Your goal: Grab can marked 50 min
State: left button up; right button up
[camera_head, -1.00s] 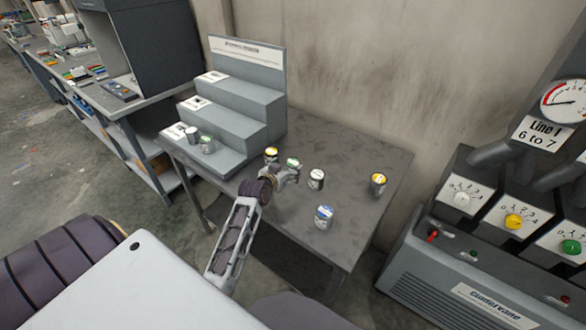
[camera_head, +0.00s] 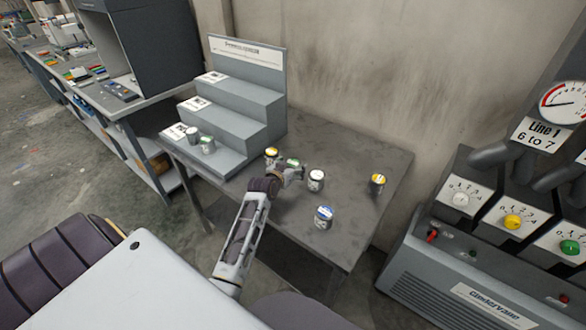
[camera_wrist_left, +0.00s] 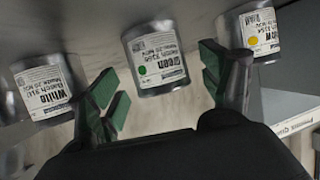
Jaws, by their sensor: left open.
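Several small cans stand on the grey table. In the left wrist view, labels appear upside down: a White can (camera_wrist_left: 48,88), a Green can (camera_wrist_left: 154,60) and a yellow-dotted can (camera_wrist_left: 255,35). The Green can lies between and beyond the open fingers. I cannot read a 50 min mark. My right gripper is out of view.
A grey stepped rack (camera_head: 232,115) stands at the table's left end, with two cans (camera_head: 207,146) on its lowest step. A machine with dials (camera_head: 480,225) stands at right; the wall is behind.

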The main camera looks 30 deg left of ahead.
aim_at(293, 162)
pick_arm(q)
jog(key=shift+x, duration=0.9)
jog(key=c, duration=1.2)
jog(key=shift+r, duration=0.1)
jog(key=shift+r, duration=4.95)
